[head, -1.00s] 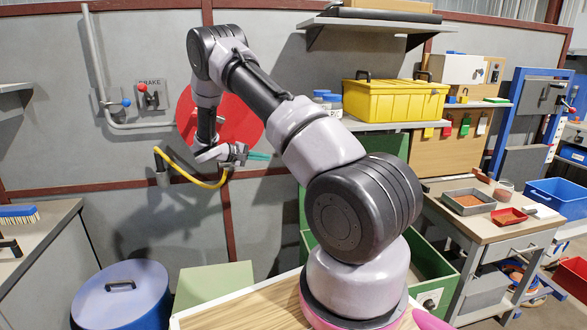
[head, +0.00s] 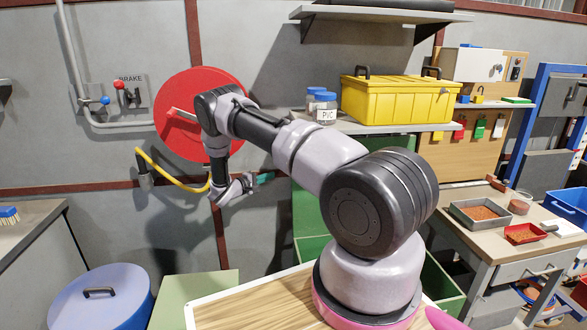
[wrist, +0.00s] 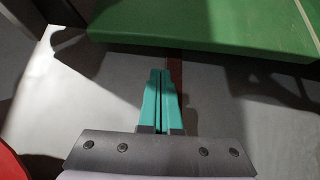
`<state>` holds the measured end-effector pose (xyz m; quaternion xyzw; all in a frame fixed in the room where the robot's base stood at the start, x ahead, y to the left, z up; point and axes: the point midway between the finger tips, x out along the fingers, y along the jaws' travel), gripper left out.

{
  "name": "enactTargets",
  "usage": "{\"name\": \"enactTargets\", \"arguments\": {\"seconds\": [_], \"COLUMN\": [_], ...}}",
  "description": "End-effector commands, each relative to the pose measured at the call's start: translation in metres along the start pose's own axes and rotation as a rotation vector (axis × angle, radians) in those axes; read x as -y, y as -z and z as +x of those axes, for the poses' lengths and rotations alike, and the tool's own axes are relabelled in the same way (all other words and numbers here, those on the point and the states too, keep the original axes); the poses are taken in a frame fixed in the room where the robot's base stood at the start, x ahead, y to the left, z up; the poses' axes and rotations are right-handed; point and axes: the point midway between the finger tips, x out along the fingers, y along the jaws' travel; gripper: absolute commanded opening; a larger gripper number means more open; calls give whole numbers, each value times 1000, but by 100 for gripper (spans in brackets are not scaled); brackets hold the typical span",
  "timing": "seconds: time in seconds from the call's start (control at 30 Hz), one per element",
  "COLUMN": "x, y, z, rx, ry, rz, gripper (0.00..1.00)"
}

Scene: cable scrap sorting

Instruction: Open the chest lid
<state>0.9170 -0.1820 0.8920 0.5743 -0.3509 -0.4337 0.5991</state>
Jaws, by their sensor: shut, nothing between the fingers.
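The green chest stands behind my arm in the head view, partly hidden by it. Its lid (head: 305,212) appears raised, standing upright at the back, and the chest's open inside and front wall (head: 441,290) show to the right of my arm's base. My gripper (head: 264,178) is left of the raised lid in the head view, its teal fingers pointing right towards it. In the wrist view my gripper (wrist: 161,74) is shut and empty. A green panel (wrist: 210,30), seemingly the lid, lies beyond the fingertips; I see no clear contact.
A yellow toolbox (head: 395,102) and jars (head: 326,108) stand on a shelf above the chest. A yellow hose (head: 172,178) and a red disc (head: 185,105) are on the wall near my gripper. A blue-lidded drum (head: 100,300) stands lower left.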

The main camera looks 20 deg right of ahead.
Motion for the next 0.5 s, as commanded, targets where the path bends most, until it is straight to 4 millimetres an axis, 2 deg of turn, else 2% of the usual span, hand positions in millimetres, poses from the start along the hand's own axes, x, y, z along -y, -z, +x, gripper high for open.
{"name": "enactTargets", "arguments": {"seconds": [0.17, 0.5], "x": [2, 2], "y": [0, 0], "z": [13, 73], "rx": [-1, 1], "ry": [-1, 0], "rz": [-1, 1], "gripper": [0, 0]}}
